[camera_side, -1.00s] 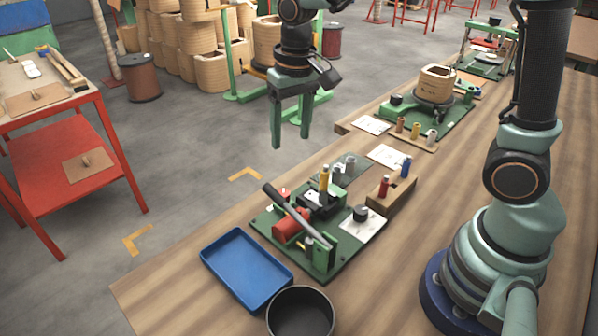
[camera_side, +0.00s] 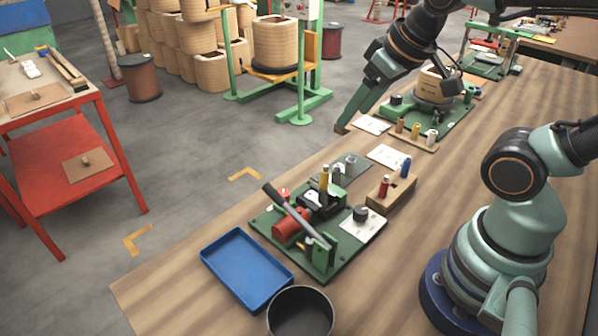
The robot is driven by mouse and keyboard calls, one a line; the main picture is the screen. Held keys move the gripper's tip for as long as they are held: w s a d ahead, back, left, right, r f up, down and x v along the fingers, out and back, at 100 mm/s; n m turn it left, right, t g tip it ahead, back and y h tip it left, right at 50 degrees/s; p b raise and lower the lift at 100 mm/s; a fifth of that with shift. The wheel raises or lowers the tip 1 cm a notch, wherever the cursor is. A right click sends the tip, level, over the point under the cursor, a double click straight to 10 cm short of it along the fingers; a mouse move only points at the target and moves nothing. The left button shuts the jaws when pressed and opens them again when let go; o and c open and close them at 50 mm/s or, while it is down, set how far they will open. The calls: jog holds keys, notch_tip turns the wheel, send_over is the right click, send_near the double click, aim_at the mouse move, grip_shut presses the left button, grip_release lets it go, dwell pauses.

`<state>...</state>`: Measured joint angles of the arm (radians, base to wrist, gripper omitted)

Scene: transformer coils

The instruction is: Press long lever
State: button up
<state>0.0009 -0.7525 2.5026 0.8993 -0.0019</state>
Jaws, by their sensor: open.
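My gripper (camera_side: 344,124) is open and empty, tilted down to the left. It is above and behind the lever, near the table's far edge, well apart from it. One finger mostly hides the other.
A blue tray (camera_side: 246,270) and a dark round bin (camera_side: 301,315) stand in front of the press. A wooden block (camera_side: 391,192) with red and blue pieces is to its right. Behind is a green fixture with a wound coil (camera_side: 430,88), close to my gripper.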

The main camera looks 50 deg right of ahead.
dwell(0.4)
jog(key=shift+a, duration=0.15)
jog(key=c, duration=0.7)
jog(key=shift+w+a+r, duration=0.1)
jog(key=shift+w+a, duration=0.15)
jog(key=shift+a, duration=0.25)
grip_shut()
jog(key=w+a+g+y, duration=0.1)
jog(key=w+a, duration=0.1)
jog(key=a, duration=0.7)
jog(key=shift+a+r, duration=0.15)
jog(key=shift+a, duration=0.15)
